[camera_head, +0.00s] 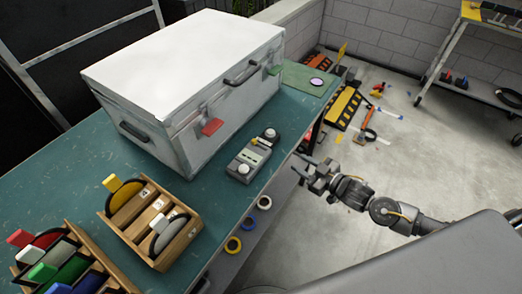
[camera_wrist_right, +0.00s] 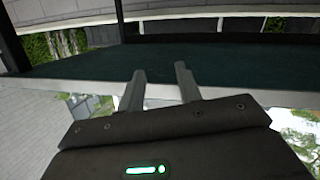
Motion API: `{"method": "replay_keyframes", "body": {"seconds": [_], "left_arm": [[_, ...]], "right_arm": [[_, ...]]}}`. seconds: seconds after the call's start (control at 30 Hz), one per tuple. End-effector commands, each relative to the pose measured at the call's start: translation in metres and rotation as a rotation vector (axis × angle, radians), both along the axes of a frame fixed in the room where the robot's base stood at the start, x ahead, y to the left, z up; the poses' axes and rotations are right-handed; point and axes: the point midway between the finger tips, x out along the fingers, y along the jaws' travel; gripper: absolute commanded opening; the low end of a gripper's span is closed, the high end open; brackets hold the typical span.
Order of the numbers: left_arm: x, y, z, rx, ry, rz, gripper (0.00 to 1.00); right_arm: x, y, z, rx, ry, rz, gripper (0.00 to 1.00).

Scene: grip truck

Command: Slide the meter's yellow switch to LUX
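The grey handheld meter (camera_head: 245,163) lies on the teal table near its right edge, in front of the white case. Its small yellow switch (camera_head: 254,141) shows towards its far end; the lettering is too small to read. My right gripper (camera_head: 298,168) is to the right of the meter, just off the table edge, apart from it and empty. In the right wrist view its two fingers (camera_wrist_right: 160,75) stand apart, pointing at the teal surface; I cannot make out the meter there. My left gripper is in neither view.
A large white case (camera_head: 185,65) stands on the teal table (camera_head: 85,165) behind the meter. A wooden divided box (camera_head: 125,232) and a rack of coloured pieces (camera_head: 60,262) are nearer. Tape rolls (camera_head: 233,244) sit on a lower shelf. The table around the meter is clear.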

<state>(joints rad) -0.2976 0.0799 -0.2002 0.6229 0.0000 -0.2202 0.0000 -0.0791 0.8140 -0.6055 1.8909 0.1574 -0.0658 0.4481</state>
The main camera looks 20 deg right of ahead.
Motion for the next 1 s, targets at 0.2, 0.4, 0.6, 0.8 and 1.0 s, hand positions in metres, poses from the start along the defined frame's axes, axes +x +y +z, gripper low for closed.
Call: {"method": "replay_keyframes", "body": {"seconds": [0.2,0.4,0.6,0.8,1.0], "left_arm": [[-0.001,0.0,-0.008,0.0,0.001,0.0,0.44],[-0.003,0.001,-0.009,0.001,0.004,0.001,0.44],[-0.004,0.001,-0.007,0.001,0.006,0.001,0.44],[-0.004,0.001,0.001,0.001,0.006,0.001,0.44],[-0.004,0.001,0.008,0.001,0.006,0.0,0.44]], "right_arm": [[-0.028,0.047,0.075,0.187,-0.061,0.141,0.35],[-0.039,0.06,0.098,0.268,-0.063,0.177,0.35],[-0.033,0.065,0.099,0.272,-0.064,0.177,0.35],[-0.008,0.085,0.101,0.272,-0.066,0.176,0.35],[0.021,0.109,0.1,0.27,-0.065,0.174,0.35]]}}
